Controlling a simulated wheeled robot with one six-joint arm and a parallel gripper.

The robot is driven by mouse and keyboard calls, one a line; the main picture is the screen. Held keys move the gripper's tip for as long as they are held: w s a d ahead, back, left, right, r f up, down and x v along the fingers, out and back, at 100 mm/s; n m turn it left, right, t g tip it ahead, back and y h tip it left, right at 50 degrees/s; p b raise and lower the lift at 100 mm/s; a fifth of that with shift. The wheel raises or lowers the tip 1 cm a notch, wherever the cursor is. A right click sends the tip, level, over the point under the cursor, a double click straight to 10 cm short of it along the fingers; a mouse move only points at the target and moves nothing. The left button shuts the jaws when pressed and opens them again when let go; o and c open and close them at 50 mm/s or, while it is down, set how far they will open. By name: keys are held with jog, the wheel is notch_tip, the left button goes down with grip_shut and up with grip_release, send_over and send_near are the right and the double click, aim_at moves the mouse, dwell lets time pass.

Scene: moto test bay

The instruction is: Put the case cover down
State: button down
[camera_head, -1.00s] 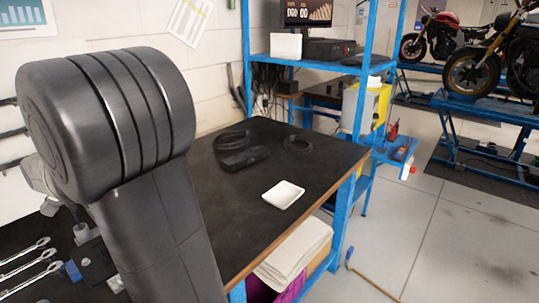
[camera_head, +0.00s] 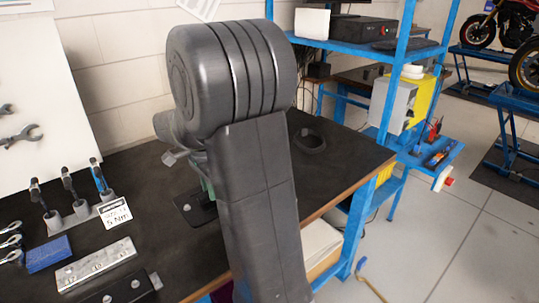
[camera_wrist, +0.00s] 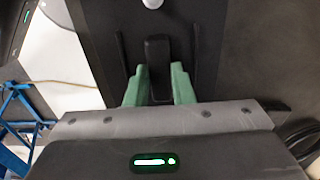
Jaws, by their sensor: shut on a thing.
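The case cover (camera_wrist: 110,50) shows in the wrist view as a dark flat plate with a raised block in its middle and a pale round knob at the top edge. My gripper (camera_wrist: 159,85) has green fingers on either side of that block and is shut on it. In the head view a dark plate edge with a bolt, likely the cover (camera_head: 190,208), shows left of my arm over the black bench top (camera_head: 155,165). My arm hides most of it and most of my gripper. I cannot tell whether the cover touches the bench.
Several upright tools on a stand (camera_head: 80,213), a "5 Nm" sign (camera_head: 115,213), a blue block (camera_head: 48,254) and a metal socket block (camera_head: 97,264) stand at the left. A black ring (camera_head: 310,141) lies right of my arm. Blue shelving (camera_head: 375,42) rises behind.

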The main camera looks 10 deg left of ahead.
notch_tip(320, 180, down, 10)
jog(key=shift+r+p, duration=0.1)
jog(key=shift+p, duration=0.45)
jog(key=shift+d, duration=0.1)
jog(key=shift+f, duration=0.2)
jog(key=c, duration=1.3)
grip_release()
jog(key=shift+o, duration=0.2)
notch_tip(320, 180, up, 12)
jog(key=shift+r+b, duration=0.15)
jog(key=shift+b, duration=0.3)
